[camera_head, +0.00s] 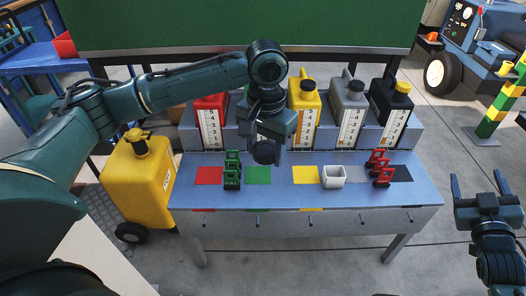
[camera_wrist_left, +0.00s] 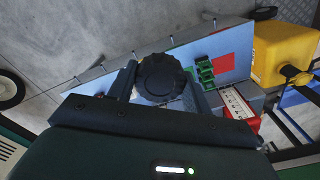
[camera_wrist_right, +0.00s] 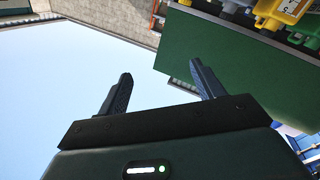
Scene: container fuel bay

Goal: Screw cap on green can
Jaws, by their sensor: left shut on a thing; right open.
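My left gripper (camera_head: 266,143) is shut on a black ribbed cap (camera_head: 264,153) and holds it above the table, over the green square (camera_head: 258,175). The cap also shows between the fingers in the left wrist view (camera_wrist_left: 160,78). The green can (camera_head: 244,99) stands on the rear shelf between the red and yellow cans, mostly hidden behind my left arm; its top cannot be seen. My right gripper (camera_head: 479,187) is open and empty at the far right, away from the table; its fingers also show in the right wrist view (camera_wrist_right: 164,88).
A red can (camera_head: 209,118), yellow can (camera_head: 304,112), grey can (camera_head: 348,110) and black can (camera_head: 389,105) line the shelf. Green frames (camera_head: 232,170), a white box (camera_head: 333,176) and red frames (camera_head: 380,168) stand on the blue table (camera_head: 285,196). A yellow wheeled tank (camera_head: 139,180) stands left.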

